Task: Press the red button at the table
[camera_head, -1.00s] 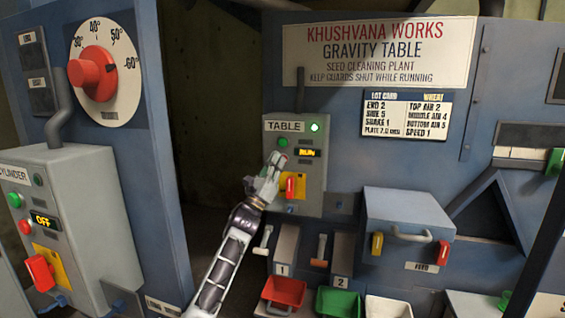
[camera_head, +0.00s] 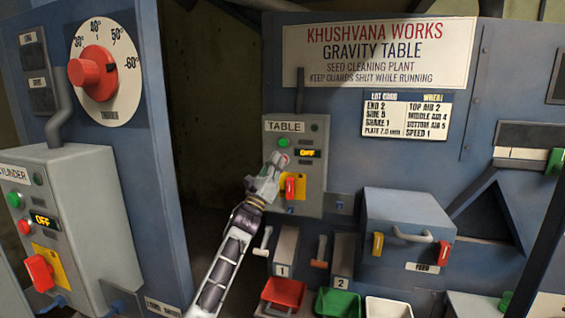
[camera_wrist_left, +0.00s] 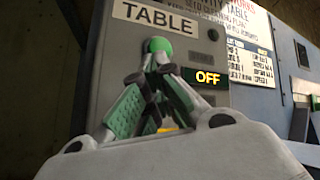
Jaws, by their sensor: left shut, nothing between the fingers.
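The grey TABLE control box (camera_head: 311,193) hangs on the blue machine wall. It has a green button (camera_head: 283,142), a dark lamp (camera_head: 314,127), a display (camera_head: 307,153) reading OFF and a red switch handle on a yellow plate. My left gripper (camera_head: 279,159) is shut and empty, its tips at the box just below the green button, where the red button sits. The red button is almost wholly hidden by the fingertips. In the left wrist view the closed fingers (camera_wrist_left: 152,75) point at the panel below the green button (camera_wrist_left: 158,46), and the display (camera_wrist_left: 207,78) reads OFF.
The CYLINDER box (camera_head: 72,190) with its own buttons and switch stands at left. Below the TABLE box are levers, a red bin (camera_head: 284,291) and a green bin (camera_head: 338,303). The FEED box (camera_head: 410,212) juts out at right.

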